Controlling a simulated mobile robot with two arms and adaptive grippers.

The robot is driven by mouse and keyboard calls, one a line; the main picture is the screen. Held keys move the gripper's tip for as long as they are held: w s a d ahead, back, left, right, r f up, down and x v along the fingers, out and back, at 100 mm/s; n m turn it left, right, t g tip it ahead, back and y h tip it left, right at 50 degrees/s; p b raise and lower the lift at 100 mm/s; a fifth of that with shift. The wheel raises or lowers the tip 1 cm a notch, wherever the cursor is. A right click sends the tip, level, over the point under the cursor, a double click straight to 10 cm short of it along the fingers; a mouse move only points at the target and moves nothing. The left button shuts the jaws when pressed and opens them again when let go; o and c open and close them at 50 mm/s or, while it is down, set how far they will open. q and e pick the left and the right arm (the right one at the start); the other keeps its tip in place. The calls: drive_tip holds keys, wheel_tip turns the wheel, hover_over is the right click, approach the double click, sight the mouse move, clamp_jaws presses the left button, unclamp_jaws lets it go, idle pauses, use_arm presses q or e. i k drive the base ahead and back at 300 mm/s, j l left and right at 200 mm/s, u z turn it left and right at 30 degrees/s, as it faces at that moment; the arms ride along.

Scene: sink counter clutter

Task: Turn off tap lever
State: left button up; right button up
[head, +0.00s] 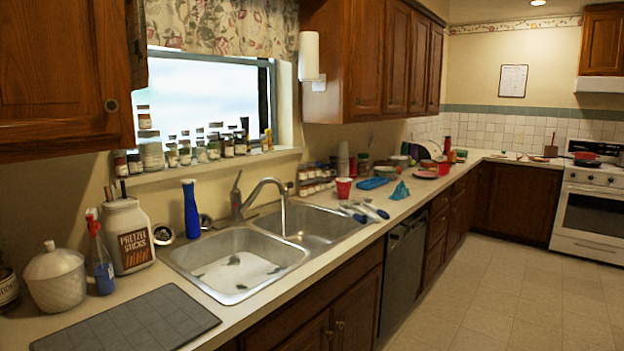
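The metal tap (265,184) stands behind the double sink (176,263), and its curved spout reaches over the divider area toward the right basin. Its tap lever (237,183) rises upright and slightly tilted from the tap body, left of the spout. A thin pale vertical line hangs below the spout end and looks like running water. The left basin holds whitish, foamy-looking contents with a few dark bits. Neither of my grippers is in view.
A blue bottle (191,209) stands left of the tap, near the lever. A pretzel jar (127,237), a spray bottle (101,262) and a lidded pot (55,279) stand further left. A dark mat (130,322) lies in front. A red cup (343,189) stands right of the sink.

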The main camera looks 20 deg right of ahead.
sight(238, 178)
drive_tip(key=z, duration=0.1)
drive_tip(key=i+l+u, duration=0.15)
drive_tip(key=l, duration=0.25)
drive_tip(key=i+l+u, duration=0.15)
drive_tip(key=l, duration=0.3)
drive_tip(key=l+u, duration=0.15)
drive_tip(key=l, duration=0.25)
drive_tip(key=i, duration=0.05)
